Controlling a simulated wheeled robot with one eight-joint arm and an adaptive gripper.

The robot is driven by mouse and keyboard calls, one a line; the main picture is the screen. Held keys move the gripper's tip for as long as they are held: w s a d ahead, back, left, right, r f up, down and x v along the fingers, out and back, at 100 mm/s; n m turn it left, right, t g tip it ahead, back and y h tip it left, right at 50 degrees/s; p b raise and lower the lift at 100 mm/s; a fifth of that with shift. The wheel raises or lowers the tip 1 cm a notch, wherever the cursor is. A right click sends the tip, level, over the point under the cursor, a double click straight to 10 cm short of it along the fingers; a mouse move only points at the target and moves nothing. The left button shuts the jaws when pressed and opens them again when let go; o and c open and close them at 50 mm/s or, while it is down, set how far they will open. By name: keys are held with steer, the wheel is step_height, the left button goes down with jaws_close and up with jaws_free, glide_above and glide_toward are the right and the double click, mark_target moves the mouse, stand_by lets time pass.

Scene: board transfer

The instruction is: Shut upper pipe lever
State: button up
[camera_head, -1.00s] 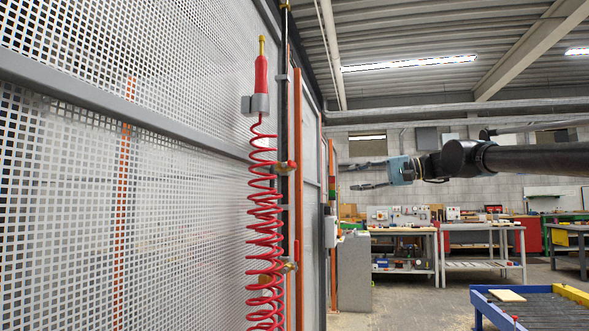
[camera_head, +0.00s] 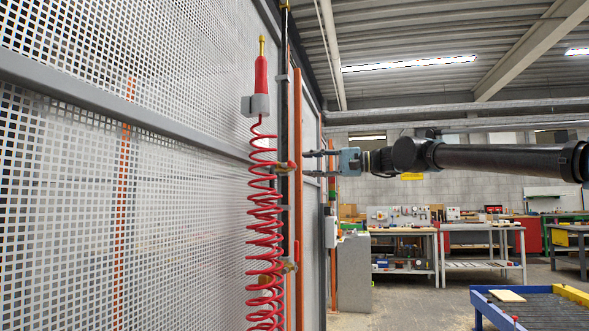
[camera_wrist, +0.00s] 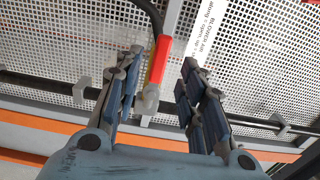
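The upper pipe lever (camera_head: 284,166) sits on the dark vertical pipe (camera_head: 284,130), behind the red coiled hose, and looks small in the head view. In the wrist view the red lever handle (camera_wrist: 159,58) stands roughly crosswise to the black pipe (camera_wrist: 45,87), with a pale valve body (camera_wrist: 149,98) at its base. My gripper (camera_head: 305,164) is open just right of the lever. In the wrist view its two fingers (camera_wrist: 162,57) lie on either side of the handle, with gaps on both sides. Whether the fingertips reach past the handle in depth is unclear.
A lower valve (camera_head: 288,267) is on the same pipe. The red coiled hose (camera_head: 265,215) hangs from a holder (camera_head: 256,105) beside the perforated panel (camera_head: 190,180). A white printed label (camera_wrist: 212,35) is near the handle. Workbenches (camera_head: 405,231) stand far behind.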

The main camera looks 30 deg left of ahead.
mark_target(294, 165)
steer(key=x, duration=0.6)
steer(key=shift+s+a, duration=0.15)
steer(key=shift+a, duration=0.2)
jaws_close()
